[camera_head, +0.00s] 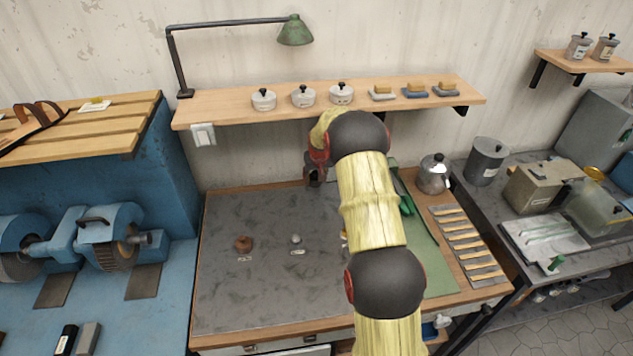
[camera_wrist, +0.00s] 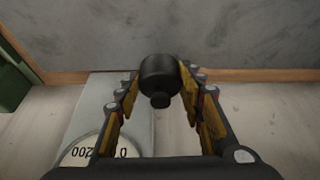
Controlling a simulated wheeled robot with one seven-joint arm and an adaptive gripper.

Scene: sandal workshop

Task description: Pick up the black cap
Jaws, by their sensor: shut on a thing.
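The black cap (camera_wrist: 159,72) is a short dark cylinder with a narrower knob towards the camera. It is between the two fingertips of my gripper (camera_wrist: 160,84) in the wrist view, and the fingers are shut on it. In the head view my gripper (camera_head: 315,168) is above the back edge of the workbench (camera_head: 260,210), below the wall shelf. The cap cannot be made out clearly there.
The wall shelf (camera_head: 225,108) above holds several lidded pots and brushes. A metal pot (camera_head: 434,174) and flat tools (camera_head: 467,240) are to the right. A brown piece (camera_head: 243,243) and a small grey piece (camera_head: 296,239) lie on the bench. A numbered dial (camera_wrist: 85,152) shows below.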

